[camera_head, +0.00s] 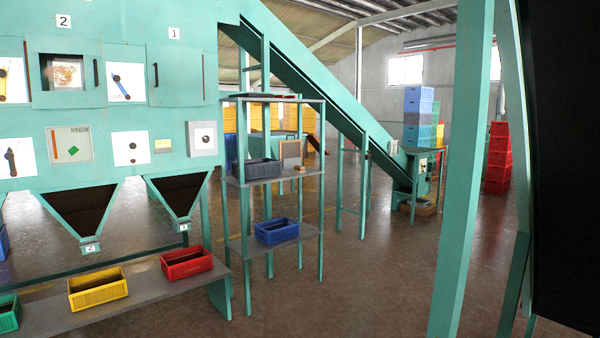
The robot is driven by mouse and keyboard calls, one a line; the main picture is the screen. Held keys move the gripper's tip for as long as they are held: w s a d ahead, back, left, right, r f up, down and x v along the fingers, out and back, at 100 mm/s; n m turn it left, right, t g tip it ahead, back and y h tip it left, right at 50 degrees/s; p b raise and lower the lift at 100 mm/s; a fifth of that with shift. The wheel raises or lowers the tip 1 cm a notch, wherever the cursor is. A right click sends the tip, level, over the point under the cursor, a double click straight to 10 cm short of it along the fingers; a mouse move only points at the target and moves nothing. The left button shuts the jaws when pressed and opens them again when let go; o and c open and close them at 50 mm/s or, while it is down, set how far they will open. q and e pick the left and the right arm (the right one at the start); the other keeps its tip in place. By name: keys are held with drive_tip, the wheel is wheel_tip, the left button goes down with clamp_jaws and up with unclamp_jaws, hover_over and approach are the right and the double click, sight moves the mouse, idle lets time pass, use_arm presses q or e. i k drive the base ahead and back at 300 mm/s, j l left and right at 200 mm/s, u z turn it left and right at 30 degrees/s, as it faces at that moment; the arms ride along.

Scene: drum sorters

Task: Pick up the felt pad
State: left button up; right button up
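I cannot make out a felt pad for certain in the head view. A green shelf rack (272,181) stands right of the sorting machine. Its middle shelf holds a dark grey crate (262,171), a brown-framed board (291,152) standing upright, and a small item (300,168) too small to identify. Thin dark, flat material (262,96) lies on the top shelf. Its kind is unclear. A blue crate (277,231) sits on the lower shelf. Neither of my grippers shows.
The green machine (185,85) fills the left. Red (187,263) and yellow (97,289) crates sit on a low bench (150,300). A green post (463,170) and a dark panel (565,150) block the right. The floor (365,275) between is clear.

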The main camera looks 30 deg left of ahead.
sight(299, 169)
drive_tip(key=u, duration=1.85)
drive_tip(key=i+z, duration=0.1)
drive_tip(key=i, duration=0.8)
drive_tip(key=i+j, duration=0.2)
drive_tip(key=i, duration=0.65)
drive_tip(key=i+l+z, duration=0.3)
drive_tip(key=i+z, duration=0.15)
drive_tip(key=i, duration=0.15)
drive_tip(key=i+z, duration=0.5)
drive_tip(key=i+j+z, duration=0.2)
drive_tip(key=i+z, duration=0.25)
drive_tip(key=i, duration=0.25)
drive_tip(key=i+l+u, duration=0.15)
drive_tip(key=i+u, duration=0.2)
drive_tip(key=i, duration=0.15)
drive_tip(key=i+l+u, duration=0.7)
drive_tip(key=i, duration=0.2)
